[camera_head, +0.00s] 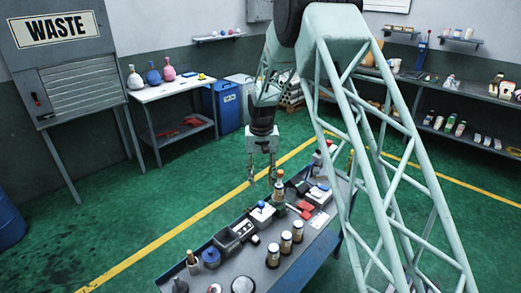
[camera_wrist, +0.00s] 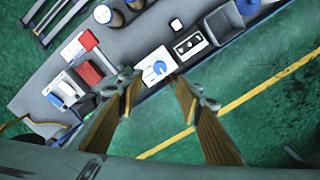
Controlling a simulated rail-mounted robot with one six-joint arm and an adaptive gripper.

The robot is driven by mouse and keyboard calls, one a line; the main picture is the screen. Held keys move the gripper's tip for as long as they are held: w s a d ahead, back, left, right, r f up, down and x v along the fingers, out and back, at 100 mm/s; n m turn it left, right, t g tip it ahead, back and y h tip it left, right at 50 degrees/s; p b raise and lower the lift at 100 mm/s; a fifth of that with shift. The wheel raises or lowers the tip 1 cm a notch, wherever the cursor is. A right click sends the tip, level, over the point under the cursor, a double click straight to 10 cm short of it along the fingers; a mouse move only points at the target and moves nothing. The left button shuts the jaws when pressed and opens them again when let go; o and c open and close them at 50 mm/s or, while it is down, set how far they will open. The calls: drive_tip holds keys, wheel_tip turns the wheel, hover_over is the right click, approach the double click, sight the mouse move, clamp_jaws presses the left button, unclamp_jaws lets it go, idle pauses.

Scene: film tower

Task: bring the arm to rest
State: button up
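My gripper (camera_head: 262,178) hangs down from my lattice arm above the far long edge of the grey work table (camera_head: 252,270) in the head view. In the wrist view my gripper (camera_wrist: 158,92) shows two yellowish fingers spread apart with nothing between them. A white box with a blue round top (camera_wrist: 155,68) lies beyond the fingertips on the table edge. The fingers appear to be clear of the table items.
The table carries jars (camera_head: 285,243), a grey device (camera_head: 235,238) and red-handled items (camera_head: 303,208). Green floor (camera_head: 150,215) with a yellow line is open to the left. A white side table (camera_head: 172,88) with flasks and a waste cabinet (camera_head: 65,75) stand behind.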

drive_tip(key=s+d+r+t+b, duration=0.1)
drive_tip(key=s+d+r, duration=0.3)
drive_tip(key=s+r, duration=0.5)
drive_tip(key=s+d+r+b, duration=0.1)
drive_tip(key=s+d+r, duration=0.5)
drive_tip(key=r, duration=0.5)
drive_tip(key=s+d+r+t+b, duration=0.1)
drive_tip(key=s+d+r, duration=0.2)
drive_tip(key=s+r, duration=0.65)
drive_tip(key=s+d+r, duration=0.2)
drive_tip(key=s+r, duration=0.1)
drive_tip(key=s, duration=0.5)
drive_tip(key=s+d+r, duration=0.2)
drive_tip(key=s, duration=0.6)
drive_tip(key=s+d+f+t+b, duration=0.1)
drive_tip(key=s, duration=0.8)
drive_tip(key=s+d+f+t+b, duration=0.1)
drive_tip(key=s+d, duration=0.1)
drive_tip(key=s, duration=0.8)
drive_tip(key=shift+s+f+m, duration=0.2)
drive_tip(key=shift+f+m, duration=0.1)
drive_tip(key=shift+f, duration=0.1)
drive_tip(key=c, duration=0.4)
drive_tip(key=shift+o, duration=0.2)
drive_tip(key=shift+a, duration=0.1)
